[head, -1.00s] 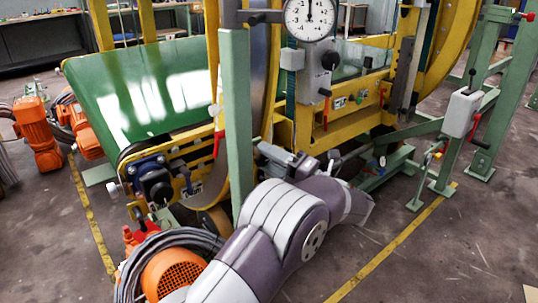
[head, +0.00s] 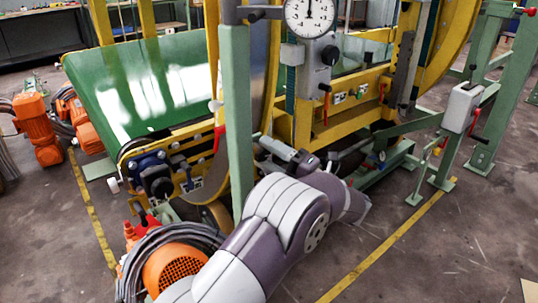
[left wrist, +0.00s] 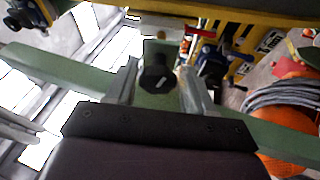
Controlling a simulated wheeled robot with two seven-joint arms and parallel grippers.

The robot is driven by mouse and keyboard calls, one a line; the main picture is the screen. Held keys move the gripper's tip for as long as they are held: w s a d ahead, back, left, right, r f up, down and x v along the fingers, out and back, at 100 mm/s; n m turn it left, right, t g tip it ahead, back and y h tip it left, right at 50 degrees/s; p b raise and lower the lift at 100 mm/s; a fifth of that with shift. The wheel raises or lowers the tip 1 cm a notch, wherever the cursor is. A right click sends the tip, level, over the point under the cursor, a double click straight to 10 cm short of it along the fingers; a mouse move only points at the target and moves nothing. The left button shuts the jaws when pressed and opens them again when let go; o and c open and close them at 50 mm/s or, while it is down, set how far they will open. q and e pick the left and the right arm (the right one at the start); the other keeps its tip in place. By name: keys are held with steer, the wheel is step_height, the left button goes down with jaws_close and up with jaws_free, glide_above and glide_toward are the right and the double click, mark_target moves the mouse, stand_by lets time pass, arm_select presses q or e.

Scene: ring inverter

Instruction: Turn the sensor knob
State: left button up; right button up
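A black round knob (left wrist: 157,75) with a small white mark sits on a green beam (left wrist: 60,75) in the left wrist view. My left gripper (left wrist: 157,82) has one finger on each side of the knob, which stands between them. The fingers look spread, with narrow gaps at the knob; contact cannot be made out for certain. In the head view my left gripper (head: 274,148) is beside the green upright post (head: 236,120), at about mid-height. The knob cannot be made out there. My right gripper is in neither view.
A round dial gauge (head: 311,14) and a yellow machine frame (head: 345,125) stand behind the post. A green conveyor belt (head: 140,85) is at the left. An orange motor (head: 180,268) with coiled cables lies at the lower left. A grey switch box (head: 462,108) stands at the right.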

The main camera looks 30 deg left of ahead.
arm_select(q)
steer(key=p+v, duration=0.6)
steer(key=v, duration=0.6)
steer(key=shift+d+p, duration=0.3)
steer(key=shift+p, duration=0.1)
